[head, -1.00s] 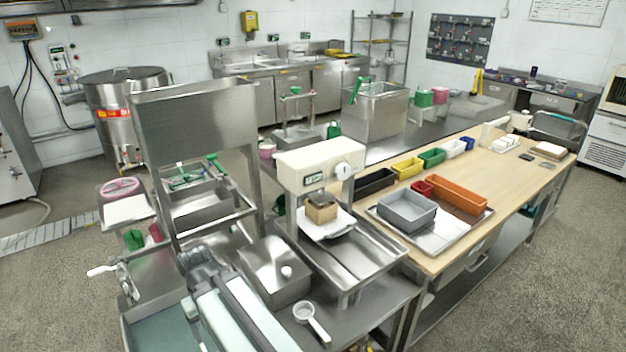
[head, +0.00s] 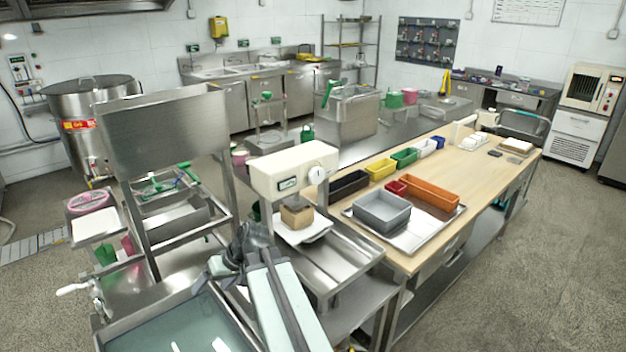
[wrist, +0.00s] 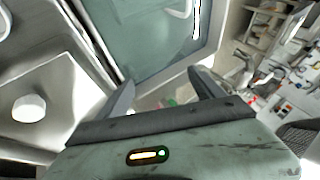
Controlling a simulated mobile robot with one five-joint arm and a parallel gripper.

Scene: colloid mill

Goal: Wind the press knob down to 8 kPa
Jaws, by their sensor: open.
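The press (head: 282,168) is a cream-white head with a small display (head: 287,184) whose reading is too small to make out. Its round white press knob (head: 317,175) faces front at the head's right end. A brown block (head: 297,215) sits under the head on a white plate (head: 304,229). My gripper, at the end of my arm in the head view, is in front of and below the press, apart from the knob. In the wrist view my gripper (wrist: 164,90) is open with nothing between its fingers. The press knob is not clearly seen there.
A blue-green basin (head: 180,330) lies at the lower left; it also fills the wrist view's top (wrist: 150,35). A steel frame (head: 165,135) stands left of the press. A wooden table (head: 480,180) with coloured bins is on the right. Floor at far right is clear.

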